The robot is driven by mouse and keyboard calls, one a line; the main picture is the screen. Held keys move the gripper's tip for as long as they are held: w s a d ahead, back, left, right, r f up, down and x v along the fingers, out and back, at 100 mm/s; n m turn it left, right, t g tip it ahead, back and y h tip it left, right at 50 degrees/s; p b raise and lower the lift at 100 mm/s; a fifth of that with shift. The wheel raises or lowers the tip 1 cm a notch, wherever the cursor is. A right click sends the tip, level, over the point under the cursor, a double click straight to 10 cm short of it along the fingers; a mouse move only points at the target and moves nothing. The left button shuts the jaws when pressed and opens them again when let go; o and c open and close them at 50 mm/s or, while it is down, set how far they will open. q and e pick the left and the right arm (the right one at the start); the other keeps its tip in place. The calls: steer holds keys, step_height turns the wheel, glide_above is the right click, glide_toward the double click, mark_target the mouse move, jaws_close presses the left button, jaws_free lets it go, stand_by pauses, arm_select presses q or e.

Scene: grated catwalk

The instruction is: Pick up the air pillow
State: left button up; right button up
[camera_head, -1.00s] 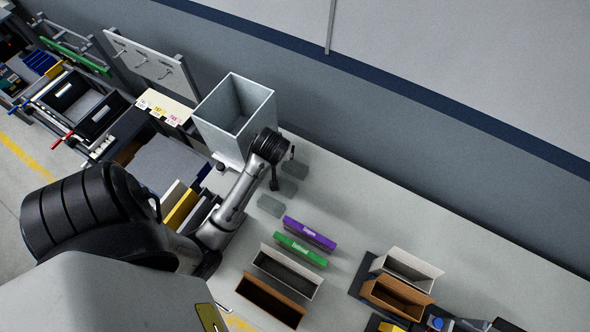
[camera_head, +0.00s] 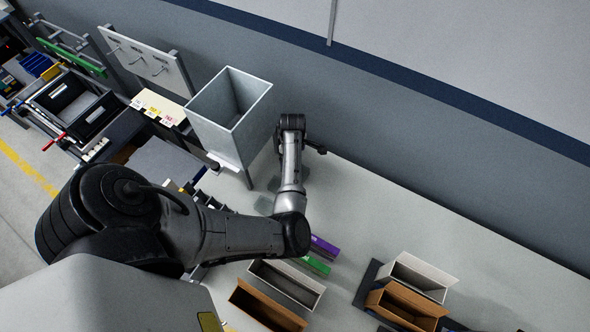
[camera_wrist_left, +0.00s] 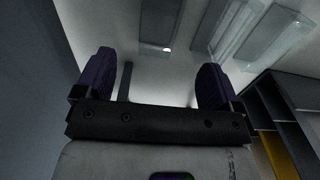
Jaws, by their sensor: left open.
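Several translucent grey air pillows lie flat on the pale table. In the head view one air pillow (camera_head: 265,205) shows just left of my forearm, and the arm partly covers the group. In the left wrist view a darker air pillow (camera_wrist_left: 160,22) lies ahead of my fingers, with another air pillow (camera_wrist_left: 272,38) at upper right. My left gripper (camera_wrist_left: 155,70) is open, with nothing between its two purple-padded fingers. In the head view the left gripper (camera_head: 317,148) is small and partly hidden beyond the wrist, above the table near the back wall.
A tall grey bin (camera_head: 228,115) stands left of my wrist. A purple box (camera_head: 324,246) and a green box (camera_head: 314,265) lie near my elbow. Open white (camera_head: 287,283) and brown (camera_head: 265,305) cartons stand in front. The table's right back is clear.

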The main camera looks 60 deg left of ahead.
arm_select(q)
steer(key=shift+a+f, duration=0.1)
steer(key=shift+f, duration=4.6)
steer(key=shift+c, duration=0.3)
steer(key=c, duration=0.9)
